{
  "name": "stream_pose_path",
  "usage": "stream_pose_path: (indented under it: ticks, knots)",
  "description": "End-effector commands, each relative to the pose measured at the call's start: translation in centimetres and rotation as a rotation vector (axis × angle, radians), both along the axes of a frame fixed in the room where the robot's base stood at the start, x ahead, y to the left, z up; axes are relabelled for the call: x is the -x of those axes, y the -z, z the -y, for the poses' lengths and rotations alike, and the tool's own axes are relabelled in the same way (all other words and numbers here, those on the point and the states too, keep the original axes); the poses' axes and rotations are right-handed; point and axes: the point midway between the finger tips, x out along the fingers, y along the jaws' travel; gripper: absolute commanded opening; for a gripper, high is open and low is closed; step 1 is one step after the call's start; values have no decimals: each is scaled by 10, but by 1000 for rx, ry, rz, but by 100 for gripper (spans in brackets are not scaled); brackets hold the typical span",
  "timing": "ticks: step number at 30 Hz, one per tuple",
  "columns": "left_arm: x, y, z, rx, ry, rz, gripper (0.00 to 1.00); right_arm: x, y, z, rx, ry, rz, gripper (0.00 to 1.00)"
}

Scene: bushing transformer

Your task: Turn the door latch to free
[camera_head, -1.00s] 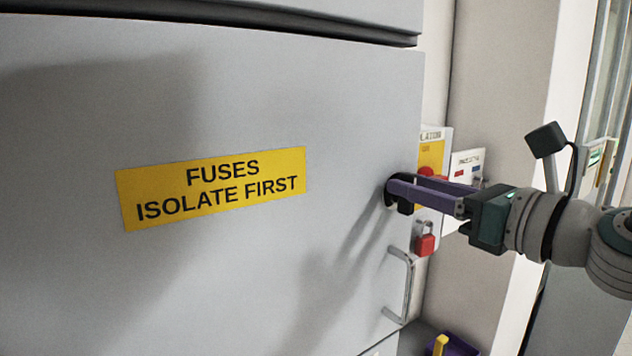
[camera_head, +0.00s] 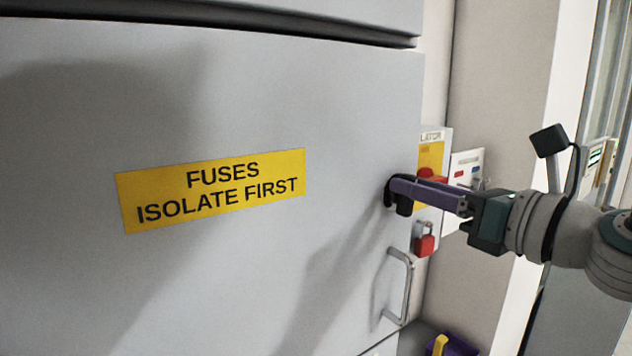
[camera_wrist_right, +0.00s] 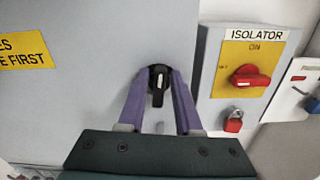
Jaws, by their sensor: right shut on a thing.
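The door latch is a black turn-knob near the right edge of the grey door. Its lower part shows below my fingers in the head view (camera_head: 404,208). In the right wrist view the latch (camera_wrist_right: 158,88) has a light mark, and its grip points about straight down. My right gripper (camera_head: 400,186) reaches in from the right and is shut on the latch. In the right wrist view its purple fingers stand on either side of the grip. The door (camera_head: 250,275) looks closed. My left gripper is not in view.
A yellow sign (camera_head: 212,188) on the door reads "FUSES ISOLATE FIRST". A bar handle (camera_head: 407,287) is below the latch. Right of the door is an isolator box with a red switch (camera_wrist_right: 250,76) and a red padlock (camera_wrist_right: 233,121). A purple bin (camera_head: 455,345) sits low at right.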

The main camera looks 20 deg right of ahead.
Motion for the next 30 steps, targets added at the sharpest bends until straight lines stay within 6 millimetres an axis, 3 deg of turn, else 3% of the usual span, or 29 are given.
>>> stream_pose_path:
  ticks: [30]
  knots:
    - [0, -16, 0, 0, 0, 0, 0, -2, 8, 11, -908, 2, -222, 0]
